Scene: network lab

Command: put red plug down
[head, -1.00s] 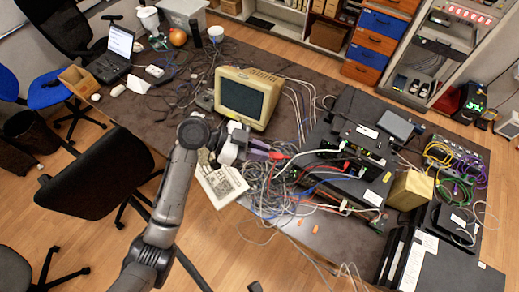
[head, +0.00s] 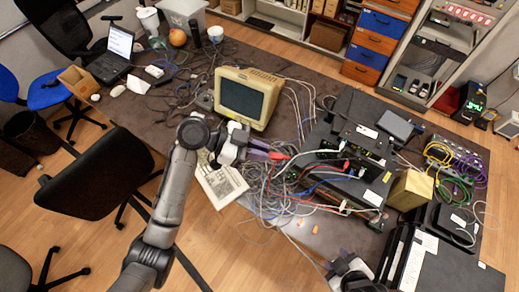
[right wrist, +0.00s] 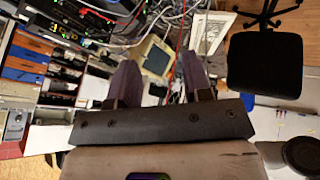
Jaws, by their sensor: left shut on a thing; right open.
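The red plug (head: 279,156) is at the tips of my left gripper (head: 268,152), which is shut on it above the cable tangle, just right of the keyboard. Its height above the table is hard to tell. My right gripper (head: 338,262) is at the bottom of the head view, near the table's front edge. In the right wrist view, its two purple fingers (right wrist: 160,80) are apart with nothing held between them. Another small red piece (head: 346,164) shows by the black network device.
A beige monitor (head: 246,98) stands behind my left gripper, and a pale keyboard (head: 221,184) lies beside it. Tangled cables (head: 262,190) cover the middle. Black network devices (head: 350,150) and a yellowish box (head: 410,190) stand to the right. Small orange pieces (head: 315,230) lie near the front.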

